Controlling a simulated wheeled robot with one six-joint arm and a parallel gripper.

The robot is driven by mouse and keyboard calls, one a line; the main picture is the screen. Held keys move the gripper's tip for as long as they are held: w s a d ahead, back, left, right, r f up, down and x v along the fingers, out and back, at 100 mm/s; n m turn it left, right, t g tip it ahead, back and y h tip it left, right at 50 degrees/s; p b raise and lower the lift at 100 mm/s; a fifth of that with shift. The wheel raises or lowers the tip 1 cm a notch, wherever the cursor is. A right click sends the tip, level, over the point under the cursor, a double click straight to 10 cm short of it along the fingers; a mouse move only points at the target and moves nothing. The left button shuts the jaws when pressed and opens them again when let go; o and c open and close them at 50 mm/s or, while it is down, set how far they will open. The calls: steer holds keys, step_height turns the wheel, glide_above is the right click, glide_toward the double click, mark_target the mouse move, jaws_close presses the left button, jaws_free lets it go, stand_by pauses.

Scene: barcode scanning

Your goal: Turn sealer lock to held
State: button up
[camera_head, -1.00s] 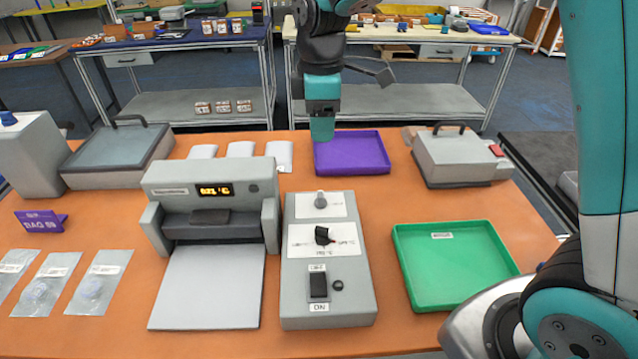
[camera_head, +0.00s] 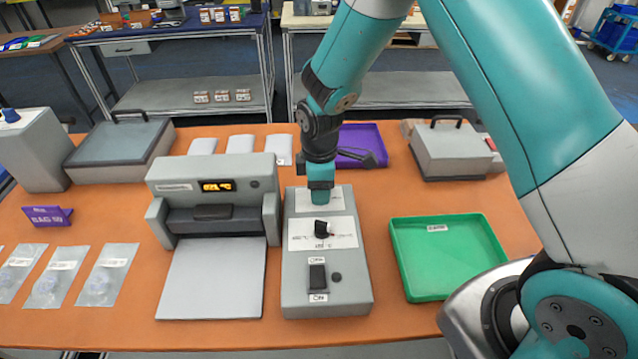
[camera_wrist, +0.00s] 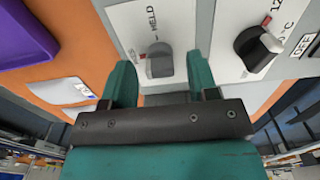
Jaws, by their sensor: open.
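The grey control box (camera_head: 352,292) stands on the orange bench, with white label plates on its top. The sealer lock knob (camera_wrist: 160,60) is a grey knob on the far plate, under lettering that reads HELD; a small red mark shows at its left side. My gripper (camera_head: 321,197) is over that plate, pointing down, and hides the knob in the head view. In the wrist view my gripper (camera_wrist: 159,74) is open, with one teal finger on each side of the knob. I cannot tell whether either finger touches it.
The black temperature dial (camera_head: 322,229) and the rocker switch (camera_head: 317,278) are on the same box, nearer the front. The sealer (camera_head: 212,190) stands close on the left. A green tray (camera_head: 450,255) lies right, a purple tray (camera_head: 362,137) behind.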

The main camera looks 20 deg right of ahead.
steer(key=shift+c, duration=0.2)
steer(key=c, duration=0.9)
steer(key=shift+m, duration=0.3)
steer(key=m+b, duration=0.1)
steer(key=m, duration=0.2)
steer(key=shift+f+m, duration=0.1)
steer(key=shift+m, duration=0.2)
steer(key=m, duration=0.4)
steer(key=shift+b, duration=0.3)
steer(key=m, duration=0.5)
steer(key=shift+b, duration=0.3)
steer(key=m, duration=0.4)
steer(key=shift+m, duration=0.3)
steer(key=shift+w, duration=0.1)
